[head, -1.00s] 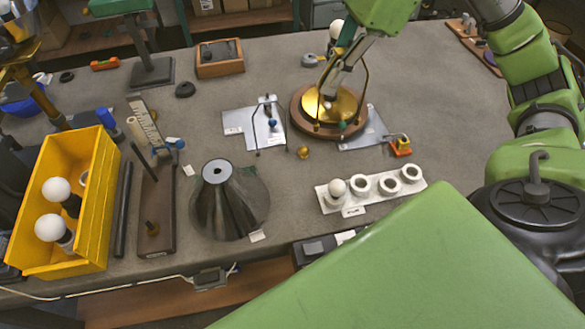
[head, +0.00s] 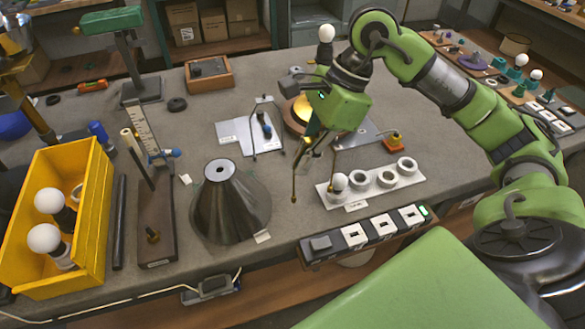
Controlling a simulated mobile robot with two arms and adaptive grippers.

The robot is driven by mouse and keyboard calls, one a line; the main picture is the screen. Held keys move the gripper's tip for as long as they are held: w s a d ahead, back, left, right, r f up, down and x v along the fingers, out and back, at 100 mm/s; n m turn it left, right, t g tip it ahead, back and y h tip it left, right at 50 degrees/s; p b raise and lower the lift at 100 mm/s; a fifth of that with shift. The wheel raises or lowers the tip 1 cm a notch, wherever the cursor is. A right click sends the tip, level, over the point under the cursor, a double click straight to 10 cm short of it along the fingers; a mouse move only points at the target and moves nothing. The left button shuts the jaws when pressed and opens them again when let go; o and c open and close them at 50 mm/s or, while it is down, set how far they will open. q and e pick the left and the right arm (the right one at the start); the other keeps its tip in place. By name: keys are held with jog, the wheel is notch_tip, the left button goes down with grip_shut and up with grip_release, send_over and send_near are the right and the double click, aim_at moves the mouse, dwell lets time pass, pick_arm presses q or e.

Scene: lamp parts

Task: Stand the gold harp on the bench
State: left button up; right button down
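My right gripper (head: 309,148) reaches down over the middle of the bench (head: 230,95), its fingers partly hidden by its green body. It appears closed on the gold harp (head: 295,180), a thin bent wire whose two legs hang below the fingers. One leg ends left of the white socket strip, the other close to that strip's bulb. The harp's top is hidden by the gripper. I cannot tell whether the leg ends touch the bench. My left gripper is not in view.
A round wooden base with a gold dish (head: 298,112) stands behind the gripper. A white strip (head: 372,183) with rings and a bulb is close right. A dark cone shade (head: 228,200) stands left. Another wire loop (head: 254,130) stands by a grey plate. A yellow bin (head: 100,190) is far left.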

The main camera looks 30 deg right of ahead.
jog(key=w+f+p, duration=0.2)
jog(key=w+f, duration=0.2)
jog(key=f, duration=0.5)
jog(key=shift+w+d, duration=0.15)
jog(key=shift+w, duration=0.15)
jog(key=shift+f, duration=0.15)
jog(key=c, duration=2.3)
grip_release()
